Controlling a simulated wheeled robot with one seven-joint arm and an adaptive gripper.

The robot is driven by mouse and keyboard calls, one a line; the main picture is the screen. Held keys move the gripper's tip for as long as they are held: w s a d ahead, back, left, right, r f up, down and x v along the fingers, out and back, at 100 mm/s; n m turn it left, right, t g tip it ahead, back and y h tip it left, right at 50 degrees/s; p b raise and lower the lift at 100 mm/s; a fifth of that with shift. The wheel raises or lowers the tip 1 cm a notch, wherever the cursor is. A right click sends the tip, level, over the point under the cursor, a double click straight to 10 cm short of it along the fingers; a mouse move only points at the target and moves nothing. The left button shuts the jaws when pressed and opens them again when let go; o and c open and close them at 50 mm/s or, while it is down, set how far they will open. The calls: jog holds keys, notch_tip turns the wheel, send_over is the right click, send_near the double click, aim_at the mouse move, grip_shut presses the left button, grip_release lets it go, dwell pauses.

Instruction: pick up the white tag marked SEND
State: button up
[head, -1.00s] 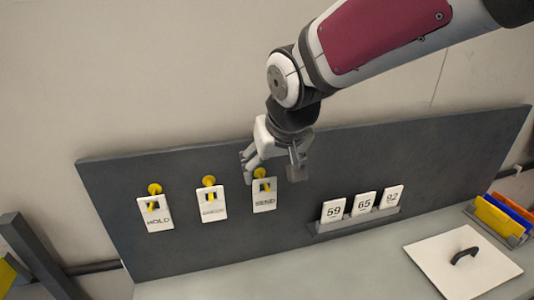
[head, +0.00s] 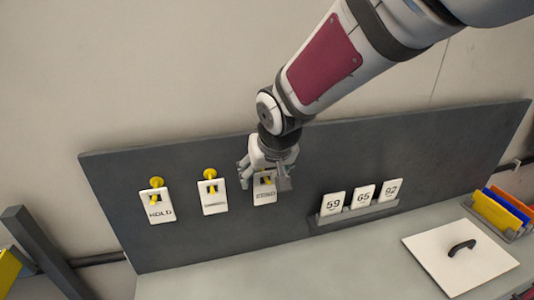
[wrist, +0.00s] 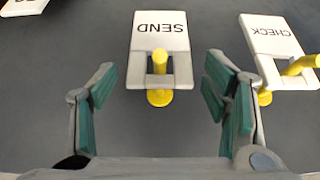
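The white SEND tag (head: 264,192) hangs on a yellow peg on the dark upright board. In the wrist view the SEND tag (wrist: 160,32) appears upside down, with the yellow peg (wrist: 159,64) through its slot. My gripper (head: 264,184) is in front of the board at this tag and hides its upper part and most of its peg in the head view. In the wrist view my gripper (wrist: 160,86) is open, with green pads apart on either side of the peg.
A HOLD tag (head: 157,211) and a CHECK tag (head: 213,205) hang on pegs to the left; the CHECK tag (wrist: 271,37) is close beside my finger in the wrist view. A rack (head: 358,216) holds tags 59, 65 and 92. A white lidded panel (head: 440,264) lies on the counter.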

jog(key=c, duration=0.8)
jog(key=shift+o, duration=0.2)
jog(key=shift+r, duration=0.15)
